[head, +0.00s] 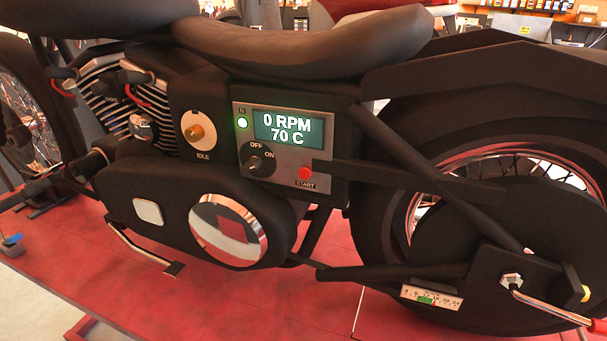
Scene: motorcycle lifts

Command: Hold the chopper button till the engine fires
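The chopper stands side-on on a red lift. Its control panel (241,183) has a lit screen (288,129) reading "0 RPM" and "70 C". The red START button (305,173) is at the panel's lower right, with nothing seen touching it. A dark bar (410,180) ends just right of the button. A black rotary switch (258,161) sits by the OFF and ON marks; I cannot tell its setting surely. The green lamp (242,123) under the N is lit. A brass IDLE knob (195,133) is left of the panel. I see neither of my grippers.
The red lift deck (190,310) lies below the bike. A red-handled tool (550,308) sits at the rear axle, lower right. A small gauge with a green band (430,298) is under the swingarm. A kickstand-like lever (145,252) hangs low left. Shelves stand behind.

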